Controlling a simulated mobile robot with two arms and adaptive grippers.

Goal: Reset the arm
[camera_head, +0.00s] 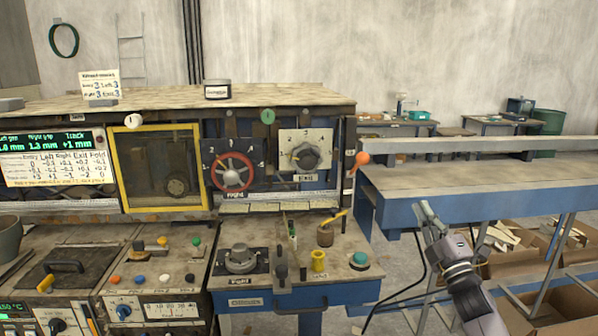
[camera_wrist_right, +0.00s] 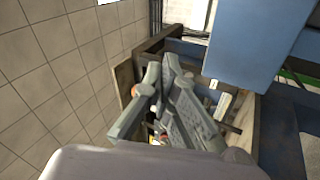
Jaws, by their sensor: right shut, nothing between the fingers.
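My right gripper (camera_head: 428,218) hangs in front of the blue table on the right of the head view, apart from the machine panel. Its fingers also show in the right wrist view (camera_wrist_right: 165,75), closed together with nothing between them. They are over a floor area with a wooden crate below. My left gripper does not show in the head view.
A blue table (camera_head: 470,205) with a long rail (camera_head: 480,144) stands close behind my right gripper. The control console (camera_head: 290,270) with dials, a lever and buttons is to the left. Cardboard boxes (camera_head: 565,300) stand under the table. An orange knob (camera_head: 362,158) sticks out by the table's left end.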

